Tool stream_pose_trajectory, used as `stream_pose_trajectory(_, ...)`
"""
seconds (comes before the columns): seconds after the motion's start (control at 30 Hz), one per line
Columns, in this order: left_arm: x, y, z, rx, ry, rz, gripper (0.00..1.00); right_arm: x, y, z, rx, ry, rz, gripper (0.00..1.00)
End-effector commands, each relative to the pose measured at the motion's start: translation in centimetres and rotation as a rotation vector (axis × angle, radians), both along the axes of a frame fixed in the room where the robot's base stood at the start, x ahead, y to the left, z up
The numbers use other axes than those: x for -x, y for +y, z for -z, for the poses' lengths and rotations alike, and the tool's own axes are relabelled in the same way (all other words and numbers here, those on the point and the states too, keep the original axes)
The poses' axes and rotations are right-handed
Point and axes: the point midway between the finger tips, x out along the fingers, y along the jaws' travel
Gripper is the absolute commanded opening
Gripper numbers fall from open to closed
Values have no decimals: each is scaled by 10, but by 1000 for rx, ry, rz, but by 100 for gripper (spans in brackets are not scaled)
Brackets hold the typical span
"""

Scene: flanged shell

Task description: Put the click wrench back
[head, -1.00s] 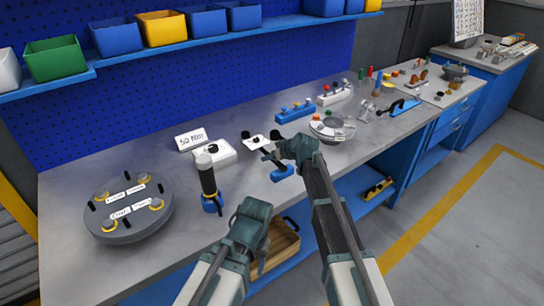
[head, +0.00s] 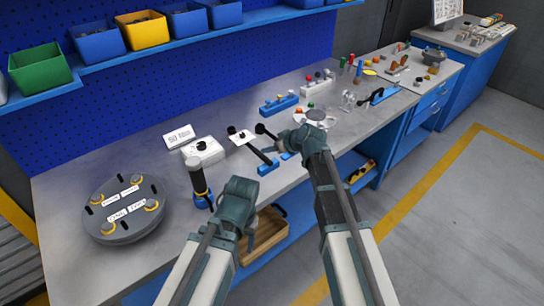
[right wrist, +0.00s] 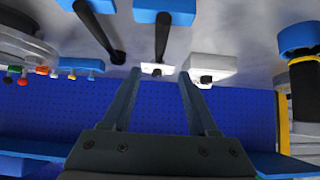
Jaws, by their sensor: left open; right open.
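I cannot tell for certain which tool is the click wrench. Two dark rods with black round ends (head: 262,155) lean from small blue blocks (head: 268,169) near the bench's front edge; they also show in the right wrist view (right wrist: 162,38). A black-gripped tool with a grey top and yellow band (head: 197,178) stands upright in a blue base. My right gripper (head: 280,143) is open above the bench by the rods; in the right wrist view its fingers (right wrist: 160,85) are apart with nothing between. My left gripper (head: 250,232) is open, low at the front edge, its fingertips partly hidden.
A round grey flanged shell (head: 126,208) with labels lies at the bench's left. A white block (head: 204,151) and a "50 Nm" sign (head: 179,136) stand behind the upright tool. A blue tray with a black-handled tool (head: 378,96) lies further right. A wooden box (head: 268,240) sits below.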

Motion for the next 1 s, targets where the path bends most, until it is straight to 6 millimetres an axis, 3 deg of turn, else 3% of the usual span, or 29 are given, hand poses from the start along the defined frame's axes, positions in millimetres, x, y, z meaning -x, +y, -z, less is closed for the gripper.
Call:
stream_pose_trajectory(0.07,0,0,1,0,0,0,62,1,1,1,1,3,-2,60)
stream_pose_trajectory(0.17,0,0,1,0,0,0,62,25,12,10,15,58,-14,60)
stream_pose_trajectory(0.27,0,0,1,0,0,0,62,85,30,31,66,210,-25,60)
stream_pose_trajectory(0.37,0,0,1,0,0,0,62,160,36,55,163,403,7,60)
stream_pose_trajectory(0.4,0,0,1,0,0,0,62,189,35,62,210,474,34,60)
stream_pose_trajectory(0.5,0,0,1,0,0,0,62,252,23,73,327,618,123,60)
stream_pose_trajectory(0.6,0,0,1,0,0,0,62,295,8,76,427,708,216,60)
stream_pose_trajectory(0.73,0,0,1,0,0,0,62,321,-4,75,496,759,296,60)
stream_pose_trajectory(1.0,0,0,1,0,0,0,62,323,-7,74,509,768,315,60)
